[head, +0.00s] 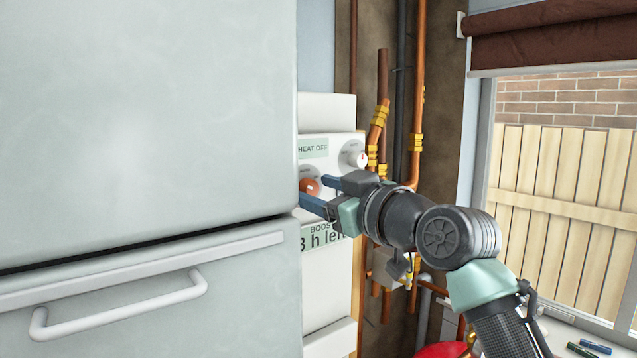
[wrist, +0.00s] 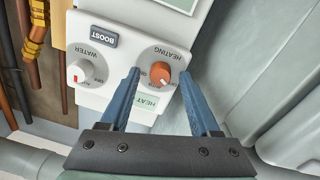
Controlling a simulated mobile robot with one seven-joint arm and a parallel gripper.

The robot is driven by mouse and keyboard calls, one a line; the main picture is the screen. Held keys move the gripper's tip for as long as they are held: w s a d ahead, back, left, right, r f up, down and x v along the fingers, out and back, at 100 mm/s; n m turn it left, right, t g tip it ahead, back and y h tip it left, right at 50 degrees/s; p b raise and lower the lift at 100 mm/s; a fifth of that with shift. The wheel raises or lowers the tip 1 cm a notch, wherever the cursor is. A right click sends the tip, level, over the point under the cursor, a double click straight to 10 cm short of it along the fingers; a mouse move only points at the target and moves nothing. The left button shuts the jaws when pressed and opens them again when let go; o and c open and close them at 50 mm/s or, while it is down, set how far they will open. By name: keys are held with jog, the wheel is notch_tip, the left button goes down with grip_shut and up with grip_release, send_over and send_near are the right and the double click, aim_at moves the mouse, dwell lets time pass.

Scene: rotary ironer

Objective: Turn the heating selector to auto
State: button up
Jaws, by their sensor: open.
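In the head view the knob (head: 310,187) shows beside the fridge-like cabinet's edge. My gripper (wrist: 161,73) is open, its two blue fingers on either side of the knob in the wrist view. In the head view my gripper (head: 312,190) is at the knob, partly hiding its dial. I cannot tell whether the fingers touch it. The setting it points to is too small to read. A display (head: 313,148) reads HEAT OFF.
A white WATER knob (wrist: 81,73) with a red mark and a BOOST button (wrist: 104,40) are close by. A large pale cabinet (head: 150,130) stands tight at the left. Copper pipes (head: 417,90) run behind my arm, and a window is at the right.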

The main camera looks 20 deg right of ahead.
jog(key=shift+s+r, duration=0.1)
jog(key=shift+s, duration=0.1)
jog(key=shift+c, duration=1.4)
grip_shut()
jog(key=m, duration=0.6)
jog(key=shift+w+p, duration=0.1)
jog(key=shift+p, duration=0.2)
jog(key=m, duration=0.2)
jog(key=m+p, duration=0.1)
jog(key=m, duration=0.2)
jog(key=shift+d+g+y, duration=0.1)
jog(key=shift+g+y, duration=0.2)
jog(key=shift+m+p, duration=0.3)
